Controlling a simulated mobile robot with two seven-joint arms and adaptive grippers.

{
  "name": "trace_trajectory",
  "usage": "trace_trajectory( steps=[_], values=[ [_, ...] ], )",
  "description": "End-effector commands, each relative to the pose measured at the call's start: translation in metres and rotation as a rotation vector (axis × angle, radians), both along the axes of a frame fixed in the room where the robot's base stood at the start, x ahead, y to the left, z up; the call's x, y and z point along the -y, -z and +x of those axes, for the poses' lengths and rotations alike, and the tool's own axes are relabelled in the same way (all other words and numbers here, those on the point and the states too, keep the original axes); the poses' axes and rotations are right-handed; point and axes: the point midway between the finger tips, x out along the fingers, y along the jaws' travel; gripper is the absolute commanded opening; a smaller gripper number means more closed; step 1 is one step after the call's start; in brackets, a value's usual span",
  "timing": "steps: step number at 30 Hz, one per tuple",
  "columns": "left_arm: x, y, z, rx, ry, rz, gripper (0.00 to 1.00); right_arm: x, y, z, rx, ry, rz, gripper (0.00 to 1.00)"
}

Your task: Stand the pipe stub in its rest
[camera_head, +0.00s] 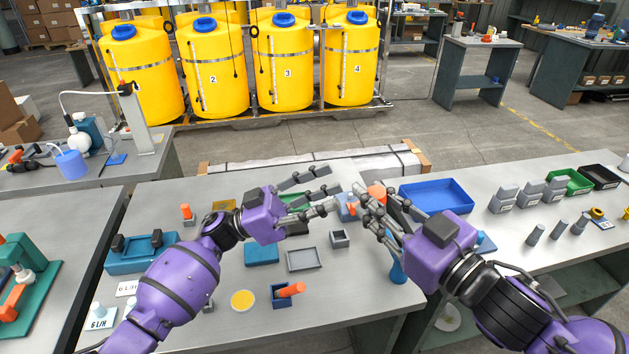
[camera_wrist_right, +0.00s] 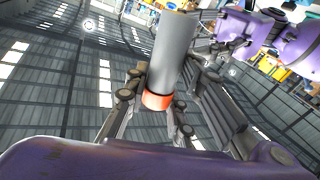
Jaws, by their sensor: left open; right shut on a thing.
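My right gripper (camera_head: 366,200) is shut on the pipe stub, a grey cylinder (camera_wrist_right: 172,55) with an orange band at one end, seen between its fingers in the right wrist view. In the head view the fingers mostly hide the stub; a little orange shows there. My left gripper (camera_head: 328,188) is open and empty, close to the left of the right gripper, over the middle table. A small grey square socket (camera_head: 340,239) stands on the table below the two grippers; I cannot tell whether it is the rest.
A blue box (camera_head: 279,301) with an orange-ended piece, a grey tray (camera_head: 304,259) and a yellow disc (camera_head: 242,300) lie near the front. A blue bin (camera_head: 437,197) stands on the right table. Bare table surface lies between these things.

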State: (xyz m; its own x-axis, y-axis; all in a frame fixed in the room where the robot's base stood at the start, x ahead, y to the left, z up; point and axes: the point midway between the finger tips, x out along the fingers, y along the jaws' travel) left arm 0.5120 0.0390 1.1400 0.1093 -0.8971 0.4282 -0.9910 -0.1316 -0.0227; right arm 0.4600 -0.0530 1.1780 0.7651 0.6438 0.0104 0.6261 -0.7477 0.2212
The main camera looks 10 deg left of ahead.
Motion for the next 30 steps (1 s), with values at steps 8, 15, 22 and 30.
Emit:
trace_trajectory(
  steps=[8,15,22,30],
  values=[
    [-0.004,-0.03,-0.006,0.169,0.361,0.311,0.46,0.0,-0.001,0.0,0.001,0.0,0.0,0.0],
    [-0.013,-0.034,-0.009,0.188,0.463,0.424,0.46,0.0,0.0,0.0,0.001,0.0,0.001,0.0],
    [0.013,-0.035,-0.021,0.192,0.468,0.424,0.46,0.0,0.0,0.0,0.001,0.0,0.001,0.0],
    [0.062,-0.035,-0.04,0.191,0.467,0.423,0.46,0.0,-0.001,0.0,0.001,0.0,0.0,0.0]
  ],
)
